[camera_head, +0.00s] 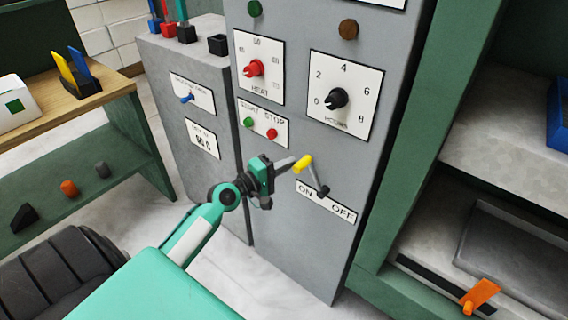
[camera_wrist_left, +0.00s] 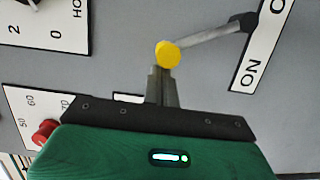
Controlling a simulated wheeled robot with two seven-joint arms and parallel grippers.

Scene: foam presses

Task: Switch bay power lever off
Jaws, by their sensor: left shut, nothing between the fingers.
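The bay power lever has a yellow knob (camera_head: 303,163) on a grey rod, with a dark pivot (camera_head: 322,192) on the grey cabinet front. The rod points up and left from the pivot, toward the ON side of the ON/OFF label (camera_head: 326,203). The left wrist view shows the yellow knob (camera_wrist_left: 168,54) and the ON end of the label (camera_wrist_left: 250,75). My left gripper (camera_head: 290,166) is shut and empty. Its fingertips are right beside the knob, on its left in the head view; I cannot tell whether they touch. My right gripper is not in view.
Above the lever are START/STOP buttons (camera_head: 263,120), a red HEAT dial (camera_head: 254,68) and a black HOURS dial (camera_head: 337,98). A green frame (camera_head: 425,130) with shelves stands on the right. A wooden-topped table (camera_head: 65,105) stands on the left.

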